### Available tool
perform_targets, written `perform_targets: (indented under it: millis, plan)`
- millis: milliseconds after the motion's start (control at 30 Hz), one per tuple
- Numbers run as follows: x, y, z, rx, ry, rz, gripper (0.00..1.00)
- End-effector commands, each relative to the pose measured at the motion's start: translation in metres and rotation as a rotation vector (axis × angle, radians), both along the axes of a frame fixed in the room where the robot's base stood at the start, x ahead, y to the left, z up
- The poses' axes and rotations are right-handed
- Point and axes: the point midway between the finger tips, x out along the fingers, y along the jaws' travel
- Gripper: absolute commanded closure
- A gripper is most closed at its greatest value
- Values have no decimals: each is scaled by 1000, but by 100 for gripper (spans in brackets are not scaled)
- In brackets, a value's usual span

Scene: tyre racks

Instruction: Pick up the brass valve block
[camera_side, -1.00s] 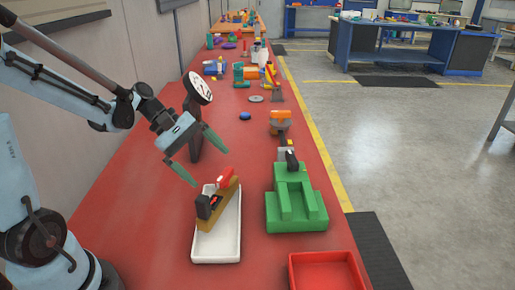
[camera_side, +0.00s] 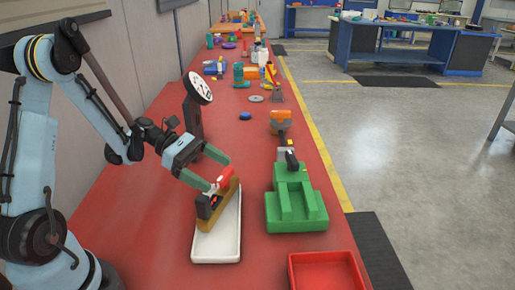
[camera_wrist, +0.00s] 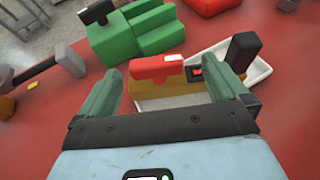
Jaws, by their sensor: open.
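The brass valve block (camera_side: 224,209) is a long brass-coloured bar with a red top part at its far end and a black upright part at its near end. It stands in a white tray (camera_side: 218,247). My gripper (camera_side: 217,173) is open at the block's red end, with green fingers. In the wrist view, the red top and brass body of the block (camera_wrist: 160,90) show between the fingertips of my gripper (camera_wrist: 162,80), and the black part stands beyond the right finger. I cannot tell whether either finger touches the block.
A green stepped block (camera_side: 296,208) stands right of the tray, with a red bin (camera_side: 326,272) in front of it. A round dial on a dark stand (camera_side: 193,113) rises behind my gripper. Several parts lie farther along the red bench.

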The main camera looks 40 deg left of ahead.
Motion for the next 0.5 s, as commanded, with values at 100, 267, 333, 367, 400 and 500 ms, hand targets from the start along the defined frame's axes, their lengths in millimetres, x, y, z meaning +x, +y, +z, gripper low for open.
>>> perform_targets:
  millis: [100,267,333,367,400,500]
  plan:
    - [3,-6,-2,0,0,0,0]
    - [12,-21,-10,1,0,-4,0]
    - [17,-29,-14,1,0,-4,0]
    - [19,-32,-16,1,0,-4,0]
    - [21,-37,-18,1,-1,-3,0]
    - [24,-44,-21,1,-1,-2,0]
